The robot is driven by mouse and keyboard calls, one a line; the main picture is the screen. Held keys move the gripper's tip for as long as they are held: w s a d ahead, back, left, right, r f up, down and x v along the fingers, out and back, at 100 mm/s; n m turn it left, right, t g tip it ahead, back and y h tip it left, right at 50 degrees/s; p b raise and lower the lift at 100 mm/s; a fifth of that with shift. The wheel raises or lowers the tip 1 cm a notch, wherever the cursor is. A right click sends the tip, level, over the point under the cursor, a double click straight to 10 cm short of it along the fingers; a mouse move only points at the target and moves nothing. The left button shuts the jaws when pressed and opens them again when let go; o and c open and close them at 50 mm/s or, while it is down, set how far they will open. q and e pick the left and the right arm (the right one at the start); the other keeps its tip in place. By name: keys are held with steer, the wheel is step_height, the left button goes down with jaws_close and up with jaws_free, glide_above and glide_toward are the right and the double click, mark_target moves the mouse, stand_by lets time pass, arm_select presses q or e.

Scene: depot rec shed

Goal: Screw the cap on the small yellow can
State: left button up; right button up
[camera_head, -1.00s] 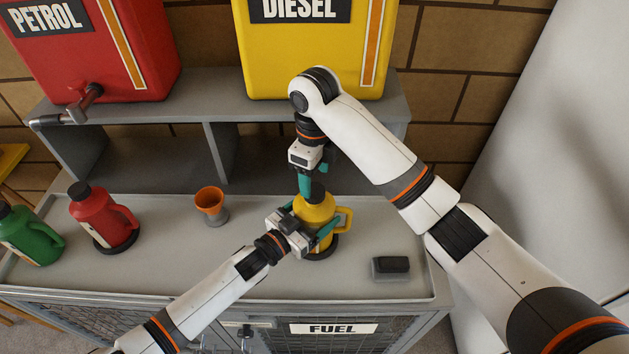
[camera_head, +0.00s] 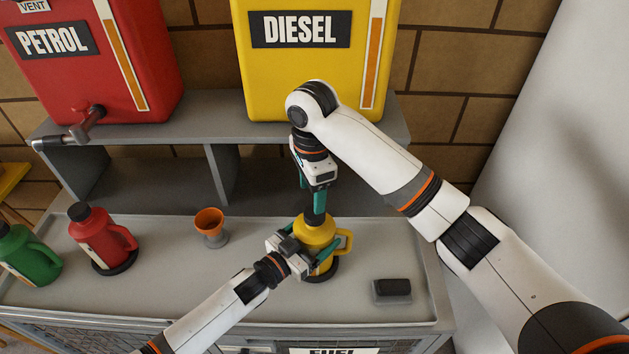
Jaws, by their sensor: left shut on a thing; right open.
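The small yellow can (camera_head: 318,233) stands upright on the bench in a dark round base (camera_head: 322,274). My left gripper (camera_head: 312,255) is shut on the can's body from the left and front. A black cap (camera_head: 315,218) shows at the can's mouth; I cannot tell how firmly it sits on the thread. My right gripper (camera_head: 313,203) points down from above, its teal fingers open at the cap and partly hiding it.
A red can (camera_head: 100,238) and a green can (camera_head: 28,255) stand at the left. An orange funnel (camera_head: 209,222) stands left of the yellow can, and a dark block (camera_head: 393,287) lies at the right. A shelf (camera_head: 222,180) carrying the petrol tank (camera_head: 95,60) and diesel tank (camera_head: 310,70) stands behind.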

steer(key=n, duration=0.4)
steer(key=shift+r+n, duration=0.2)
steer(key=shift+n, duration=0.1)
steer(key=n, duration=0.6)
steer(key=shift+a+r, duration=0.1)
steer(key=shift+r, duration=0.1)
steer(key=n, duration=0.4)
steer(key=shift+r+n, duration=0.15)
steer(key=shift+n, duration=0.15)
steer(key=n, duration=0.4)
steer(key=shift+r, duration=0.1)
steer(key=n, duration=0.4)
steer(key=shift+r, duration=0.1)
steer(key=n, duration=0.6)
steer(key=shift+r+n, duration=0.15)
steer(key=shift+n, duration=0.15)
steer(key=n, duration=0.6)
steer(key=shift+d+r, duration=0.1)
steer(key=shift+d, duration=0.15)
steer(key=n, duration=0.4)
steer(key=shift+n, duration=0.3)
